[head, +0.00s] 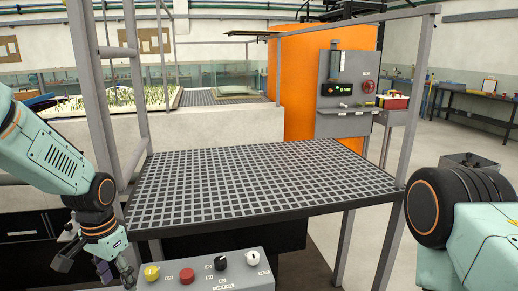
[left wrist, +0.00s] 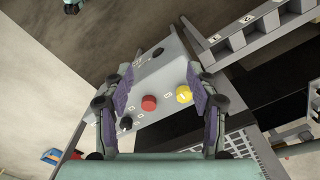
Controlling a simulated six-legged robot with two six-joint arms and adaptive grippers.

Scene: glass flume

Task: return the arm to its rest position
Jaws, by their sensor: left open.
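My left gripper (head: 103,272) hangs low at the left of the head view, pointing down beside the left end of a grey control box (head: 205,272). In the left wrist view my left gripper (left wrist: 160,82) has its two purple-padded fingers wide apart with nothing between them. Beyond them is the control box (left wrist: 150,76), with a red button (left wrist: 148,103), a yellow button (left wrist: 183,94) and black knobs. My right arm shows only as a mint and black joint (head: 440,215) at the right edge of the head view; its gripper is out of view.
A black grated platform (head: 265,178) stands behind the control box, between grey frame posts (head: 97,90). An orange panel (head: 300,75) and a grey instrument cabinet (head: 345,95) stand behind it. Dark drawers (head: 25,235) are by my left arm.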

